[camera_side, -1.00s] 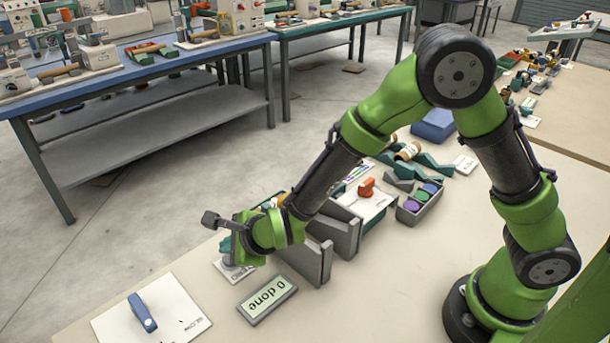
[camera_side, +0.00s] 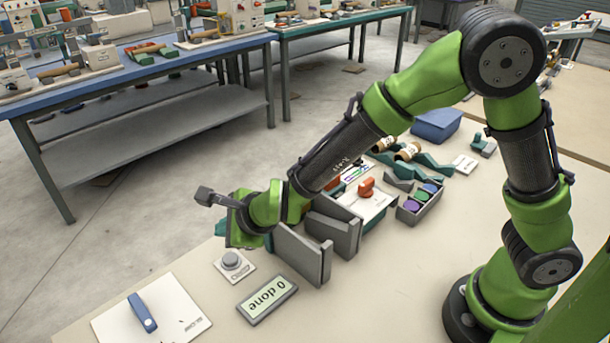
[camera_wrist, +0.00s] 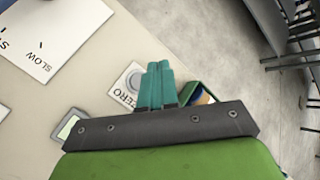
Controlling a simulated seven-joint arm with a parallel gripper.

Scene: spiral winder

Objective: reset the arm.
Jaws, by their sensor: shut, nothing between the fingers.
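My gripper (camera_wrist: 158,85) shows in the wrist view with its teal fingers shut together and empty. In the side view my wrist hides most of the fingers. A white plate marked ZERO (camera_wrist: 127,84) lies beside the fingertips in the wrist view, partly hidden by them. In the side view the same plate carries a round grey button (camera_side: 231,260), and my gripper is above and just behind it. A small display (camera_side: 267,299) reading "0 done" lies on the table in front of the button.
A white plate marked SLOW (camera_wrist: 55,35) bears a blue lever (camera_side: 142,312) at the front left. Grey upright plates (camera_side: 303,254) stand right of the button. A grey tray (camera_side: 408,211) holds coloured round pieces. A blue bin (camera_side: 437,126) stands behind.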

